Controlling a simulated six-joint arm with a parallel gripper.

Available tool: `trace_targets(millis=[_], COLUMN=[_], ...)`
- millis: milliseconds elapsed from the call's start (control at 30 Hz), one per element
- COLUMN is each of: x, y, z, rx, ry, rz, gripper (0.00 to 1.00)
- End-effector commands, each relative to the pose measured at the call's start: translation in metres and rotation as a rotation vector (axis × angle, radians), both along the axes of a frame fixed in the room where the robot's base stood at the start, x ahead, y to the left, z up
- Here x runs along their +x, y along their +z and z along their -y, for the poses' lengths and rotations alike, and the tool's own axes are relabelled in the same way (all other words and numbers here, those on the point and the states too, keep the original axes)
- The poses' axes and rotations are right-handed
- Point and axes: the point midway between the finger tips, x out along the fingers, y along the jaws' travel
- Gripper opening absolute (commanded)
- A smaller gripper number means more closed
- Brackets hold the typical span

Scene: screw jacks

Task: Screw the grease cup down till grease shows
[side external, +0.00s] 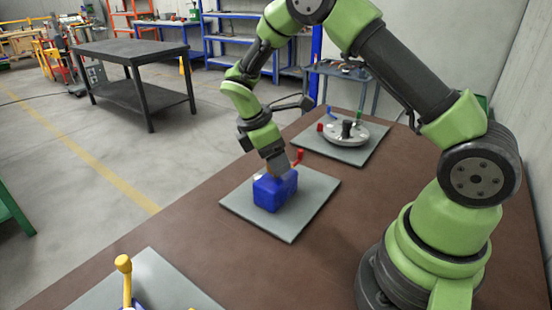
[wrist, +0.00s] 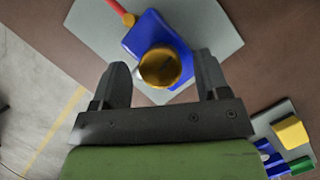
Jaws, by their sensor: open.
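The grease cup (wrist: 160,68) is a round brass-coloured cap on top of a blue block (wrist: 180,32), seen from above in the wrist view. The blue block also shows in the side view (side external: 268,196), on a grey plate (side external: 296,222). My gripper (wrist: 162,62) is open, with one finger to the left of the cup and one to the right in the wrist view. Both fingers look apart from it. In the side view my gripper (side external: 280,168) is low over the block and hides the cup. I see no grease.
A red lever (side external: 298,157) stands by the block, close to my gripper. Behind is another grey plate with a round metal flange (side external: 343,140). A front plate (side external: 150,285) carries a yellow-knobbed lever (side external: 125,275). Bare brown tabletop (side external: 190,225) lies between the plates.

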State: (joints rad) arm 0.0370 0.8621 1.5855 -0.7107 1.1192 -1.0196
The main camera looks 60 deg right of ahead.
Motion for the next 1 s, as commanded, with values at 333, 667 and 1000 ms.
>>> trace_targets(millis=[333,667,1000], x=[-0.0029,-0.0029,-0.003], y=[-0.0119,-0.0115,-0.0115], z=[0.0038,0.0037,0.0037], rx=[0.0,0.001,0.001], ry=[0.0,0.0,-0.049], rz=[0.001,0.001,0.0], gripper=[0.69,0.19,0.19])
